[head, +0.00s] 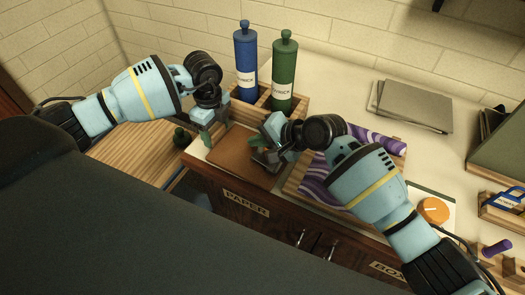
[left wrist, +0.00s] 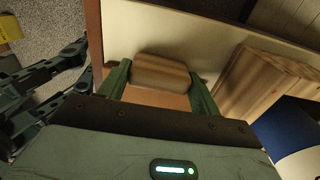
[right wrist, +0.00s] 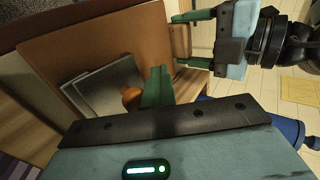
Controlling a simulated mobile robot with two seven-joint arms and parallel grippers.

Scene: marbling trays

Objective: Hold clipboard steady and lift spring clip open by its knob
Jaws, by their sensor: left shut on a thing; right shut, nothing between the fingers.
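The brown clipboard (head: 232,157) lies flat on the counter in front of the bottles. Its grey metal spring clip (right wrist: 90,95) and orange knob (right wrist: 132,97) show in the right wrist view; my right gripper partly covers the clip in the head view. My left gripper (head: 207,140) is shut on a wooden block (left wrist: 160,72) at the clipboard's left edge. The right wrist view also shows this grip. My right gripper (right wrist: 157,85) is shut and empty, its fingertips close beside the knob. I cannot tell whether they touch it.
A blue bottle (head: 246,65) and a green bottle (head: 284,75) stand in a wooden holder behind the clipboard. Grey sheets (head: 412,105) lie farther back on clear counter.

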